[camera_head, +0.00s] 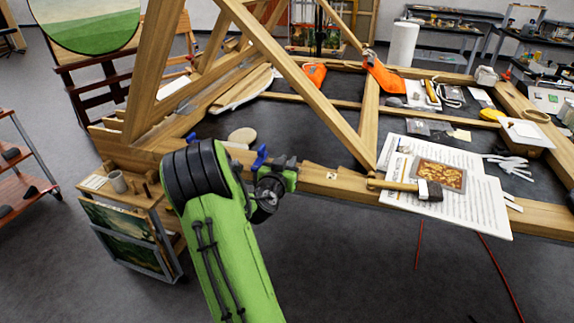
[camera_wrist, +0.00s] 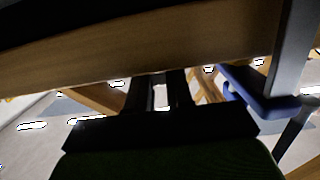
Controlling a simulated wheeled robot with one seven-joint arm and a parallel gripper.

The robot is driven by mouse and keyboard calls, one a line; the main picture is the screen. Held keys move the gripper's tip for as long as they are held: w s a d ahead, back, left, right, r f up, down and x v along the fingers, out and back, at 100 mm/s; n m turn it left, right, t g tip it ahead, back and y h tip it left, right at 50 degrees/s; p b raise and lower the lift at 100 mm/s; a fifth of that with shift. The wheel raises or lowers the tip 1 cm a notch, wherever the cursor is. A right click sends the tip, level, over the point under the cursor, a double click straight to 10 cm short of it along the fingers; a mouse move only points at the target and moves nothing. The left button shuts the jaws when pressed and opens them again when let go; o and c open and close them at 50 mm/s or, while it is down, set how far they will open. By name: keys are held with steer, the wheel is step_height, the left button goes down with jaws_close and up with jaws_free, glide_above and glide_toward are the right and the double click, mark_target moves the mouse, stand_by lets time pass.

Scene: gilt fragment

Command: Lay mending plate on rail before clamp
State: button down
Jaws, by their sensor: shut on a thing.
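My gripper (camera_head: 289,170) is at the long wooden rail (camera_head: 335,184), just right of a blue-handled clamp (camera_head: 261,157) in the head view. In the wrist view my two dark fingers (camera_wrist: 160,92) reach toward the wooden rail (camera_wrist: 150,50), with a small pale strip between them. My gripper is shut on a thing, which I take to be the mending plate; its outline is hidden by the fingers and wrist. The grey bar and blue part of a clamp (camera_wrist: 262,98) stand close to the right of the fingers.
A second blue clamp part (camera_head: 191,138) shows behind my arm. Right along the rail lie a wooden-handled brush (camera_head: 405,187), printed sheets (camera_head: 460,216) and a gilt picture fragment (camera_head: 438,174). A slanting wooden bar (camera_head: 305,88) rises behind my gripper. The near floor is open.

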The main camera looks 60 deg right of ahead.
steer(key=shift+f, duration=0.2)
steer(key=c, duration=1)
jaws_free()
steer(key=shift+r, duration=0.1)
steer(key=shift+c, duration=0.2)
